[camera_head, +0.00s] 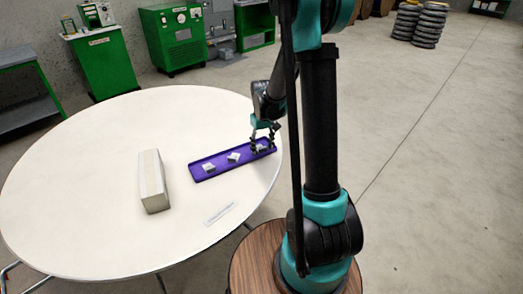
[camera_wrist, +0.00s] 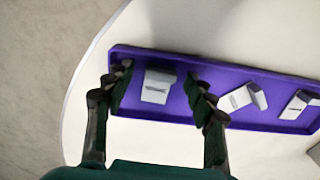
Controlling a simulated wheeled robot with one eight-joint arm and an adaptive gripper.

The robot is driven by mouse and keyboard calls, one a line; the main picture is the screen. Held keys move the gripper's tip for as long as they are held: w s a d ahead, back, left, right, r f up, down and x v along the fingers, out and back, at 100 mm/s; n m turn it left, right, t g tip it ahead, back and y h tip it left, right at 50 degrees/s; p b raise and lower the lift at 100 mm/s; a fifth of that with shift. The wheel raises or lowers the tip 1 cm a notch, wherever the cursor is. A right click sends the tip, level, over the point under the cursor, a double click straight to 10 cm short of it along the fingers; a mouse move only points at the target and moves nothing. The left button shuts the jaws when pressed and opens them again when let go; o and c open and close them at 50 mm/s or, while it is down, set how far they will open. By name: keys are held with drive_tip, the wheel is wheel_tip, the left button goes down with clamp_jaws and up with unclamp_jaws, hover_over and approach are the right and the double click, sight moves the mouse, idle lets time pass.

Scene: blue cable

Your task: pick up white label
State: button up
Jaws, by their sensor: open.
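A flat white label strip with faint print (camera_head: 220,213) lies on the table in front of the tray in the head view. Three small white pieces with dark marks sit in the purple tray: a left one (camera_head: 209,168), a middle one (camera_head: 233,157) and a right one (camera_head: 262,147). My gripper (camera_head: 264,149) is open over the tray's right end. In the wrist view its fingers (camera_wrist: 160,92) stand on either side of one white piece (camera_wrist: 157,86), with gaps on both sides. I cannot tell its exact height above the tray.
The purple tray (camera_head: 203,178) lies near the right edge of the round white table (camera_head: 90,150). A long pale block (camera_head: 152,181) stands left of the tray. The table's left side is clear. Green machines (camera_head: 172,40) stand behind.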

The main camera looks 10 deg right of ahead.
drive_tip(key=shift+f, duration=0.1)
drive_tip(key=c, duration=0.9)
drive_tip(key=shift+o, duration=0.2)
